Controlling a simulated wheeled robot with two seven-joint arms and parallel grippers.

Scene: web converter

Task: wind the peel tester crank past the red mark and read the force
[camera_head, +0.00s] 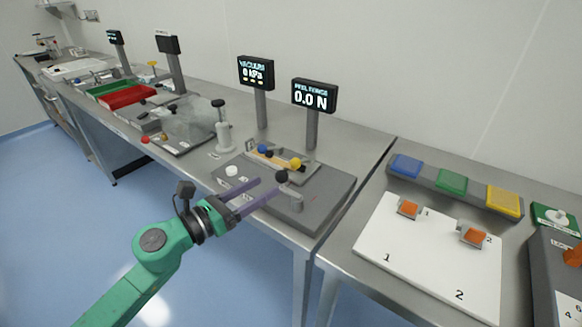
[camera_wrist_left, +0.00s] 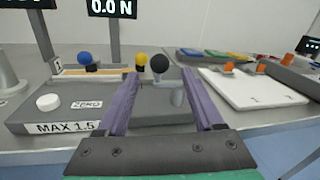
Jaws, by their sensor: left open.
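The peel tester (camera_head: 325,191) is a grey box on the steel bench, and its near side shows in the left wrist view (camera_wrist_left: 25,119). Its crank has a black knob (camera_head: 281,176) on a grey arm; in the left wrist view the knob (camera_wrist_left: 160,64) stands between my fingers. The peel force display (camera_head: 314,95) reads 0.0 N. My left gripper (camera_head: 264,192) is open, its purple fingers at the crank knob, with no grip on it. I cannot make out a red mark. My right gripper is not in view.
A white button (camera_head: 232,170) and blue and yellow knobs sit on the tester. The vacuum display (camera_head: 256,72) reads 0 kPa. A white board (camera_head: 430,250) with orange blocks lies on the right bench. Red and green trays stand far left.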

